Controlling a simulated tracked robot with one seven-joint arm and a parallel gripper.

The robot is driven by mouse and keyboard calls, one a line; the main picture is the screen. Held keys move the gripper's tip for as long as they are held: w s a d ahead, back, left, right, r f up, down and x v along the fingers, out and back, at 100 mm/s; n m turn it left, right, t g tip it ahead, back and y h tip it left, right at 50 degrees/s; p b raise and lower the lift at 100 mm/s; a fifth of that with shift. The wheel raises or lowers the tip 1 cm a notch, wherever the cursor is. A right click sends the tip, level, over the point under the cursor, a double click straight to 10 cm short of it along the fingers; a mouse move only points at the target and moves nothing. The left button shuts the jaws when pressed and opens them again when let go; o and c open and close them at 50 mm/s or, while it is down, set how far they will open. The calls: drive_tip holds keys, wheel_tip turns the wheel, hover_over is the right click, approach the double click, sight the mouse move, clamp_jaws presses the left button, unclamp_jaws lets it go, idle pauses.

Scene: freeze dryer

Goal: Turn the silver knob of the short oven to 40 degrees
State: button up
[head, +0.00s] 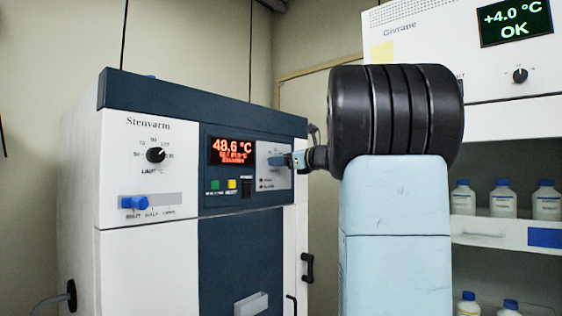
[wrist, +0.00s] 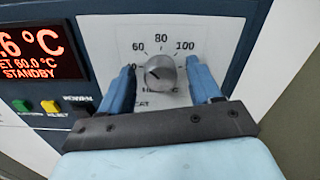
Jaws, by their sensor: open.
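The short oven (head: 150,245) is the white and dark-blue unit marked Stenvarm in the head view. Its silver knob (wrist: 168,84) shows in the wrist view on a white dial panel, below the printed 60, 80 and 100. Its dark pointer mark seems to point to the upper left; the lower scale number there is partly hidden by a finger. My gripper (wrist: 162,82) is open, with one blue finger on each side of the knob and small gaps visible. In the head view my gripper (head: 290,160) is at the panel's right side and hides the knob.
The oven's red display (head: 232,151) reads 48.6 °C, and the wrist view shows set 60.0 °C and STANDBY. Green (wrist: 21,105) and yellow (wrist: 50,107) buttons and a power switch lie left of the knob. A black knob (head: 155,155) and blue slider (head: 134,202) are farther left.

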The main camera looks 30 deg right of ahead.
drive_tip(key=c, duration=1)
drive_tip(key=shift+a, duration=0.25)
drive_tip(key=shift+d, duration=0.1)
drive_tip(key=shift+c, duration=0.2)
drive_tip(key=shift+f+n, duration=0.2)
drive_tip(key=shift+n, duration=4.2)
drive_tip(key=shift+f, duration=0.1)
drive_tip(key=o, duration=1)
drive_tip(key=shift+o, duration=0.2)
drive_tip(key=shift+r, duration=0.2)
